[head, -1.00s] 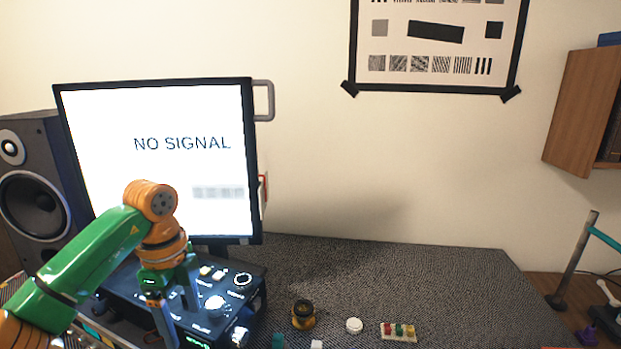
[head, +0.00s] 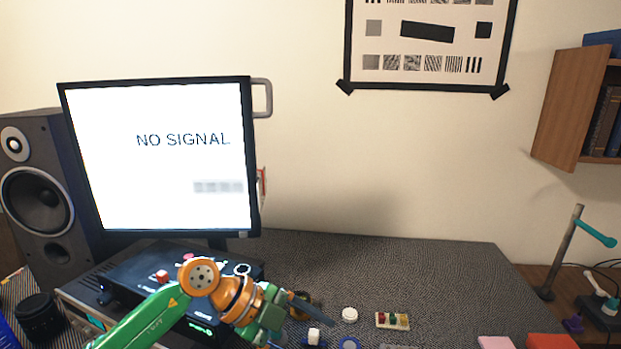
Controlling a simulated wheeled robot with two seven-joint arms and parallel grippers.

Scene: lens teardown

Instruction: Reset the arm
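My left arm comes in from the bottom left, green and orange. Its gripper (head: 305,322) points right and down near the front of the dark mat. One dark finger shows clearly, crossing in front of a small black and orange round part (head: 301,300). The other finger is low and hard to make out near the picture's bottom edge. The fingers look spread apart, and I see nothing held between them. My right gripper is not in view.
A black control box (head: 130,268) stands behind my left arm, below the monitor (head: 160,200). A white round part (head: 349,314) and a small tray of coloured pieces (head: 392,320) lie right of the gripper. The mat (head: 430,270) behind them is clear.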

